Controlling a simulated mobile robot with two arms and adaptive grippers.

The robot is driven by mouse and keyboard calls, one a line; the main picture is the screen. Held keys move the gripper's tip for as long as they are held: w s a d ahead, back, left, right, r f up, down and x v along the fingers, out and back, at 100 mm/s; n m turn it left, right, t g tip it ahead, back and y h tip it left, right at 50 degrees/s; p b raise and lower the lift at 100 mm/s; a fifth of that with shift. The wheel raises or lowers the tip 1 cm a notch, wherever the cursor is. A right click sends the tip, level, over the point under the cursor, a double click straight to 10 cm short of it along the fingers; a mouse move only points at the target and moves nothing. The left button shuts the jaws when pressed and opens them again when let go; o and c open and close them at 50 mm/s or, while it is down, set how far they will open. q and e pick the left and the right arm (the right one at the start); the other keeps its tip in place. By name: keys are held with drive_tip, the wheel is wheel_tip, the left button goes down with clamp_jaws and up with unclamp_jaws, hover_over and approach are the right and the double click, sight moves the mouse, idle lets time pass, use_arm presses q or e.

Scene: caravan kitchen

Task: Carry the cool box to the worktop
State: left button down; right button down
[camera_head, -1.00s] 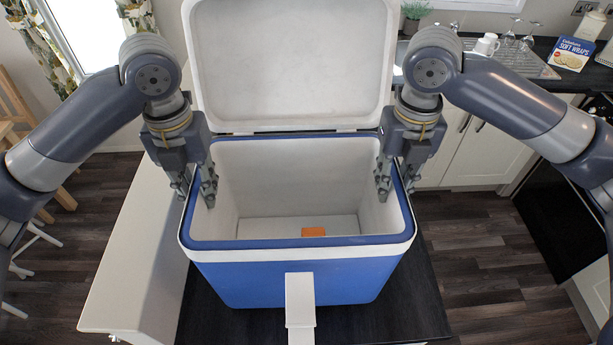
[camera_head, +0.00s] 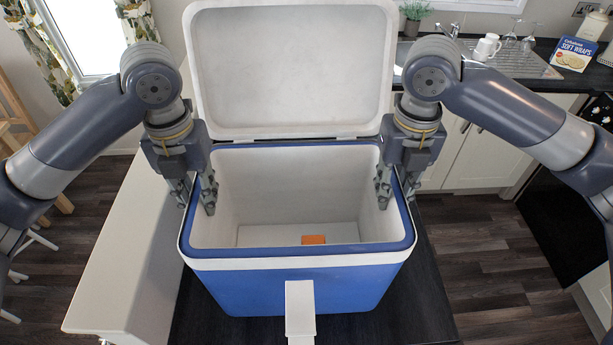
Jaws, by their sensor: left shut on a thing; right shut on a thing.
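The blue cool box (camera_head: 305,283) is in the middle of the head view, upright, with its white lid (camera_head: 290,70) open and tilted back. A small orange item (camera_head: 313,240) lies on its floor inside. My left gripper (camera_head: 195,198) is shut on the left side wall of the box, one finger inside and one outside. My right gripper (camera_head: 397,195) is shut on the right side wall in the same way. The worktop (camera_head: 545,75) is at the back right, beyond the box. A dark surface (camera_head: 425,310) shows below the box; I cannot tell whether they touch.
A sink drainer (camera_head: 510,62), a white mug (camera_head: 487,46), wine glasses and a soft wraps box (camera_head: 572,53) stand on the worktop. A potted plant (camera_head: 416,14) is behind the lid. A pale counter (camera_head: 125,270) lies left of the box. Dark wooden floor shows at right.

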use_arm(q)
drive_tip(key=c, duration=1.6)
unclamp_jaws()
drive_tip(key=shift+a, duration=0.2)
use_arm(e)
drive_tip(key=c, duration=1.6)
unclamp_jaws()
drive_tip(key=shift+d, duration=0.2)
use_arm(q)
drive_tip(key=shift+o, duration=0.9)
drive_tip(key=shift+s, duration=0.1)
use_arm(e)
drive_tip(key=shift+o, duration=0.9)
drive_tip(key=shift+s, duration=0.1)
use_arm(q)
drive_tip(key=shift+s+d, duration=0.1)
drive_tip(key=shift+s, duration=0.05)
use_arm(e)
drive_tip(key=shift+s+a+r, duration=0.1)
drive_tip(key=shift+s, duration=0.05)
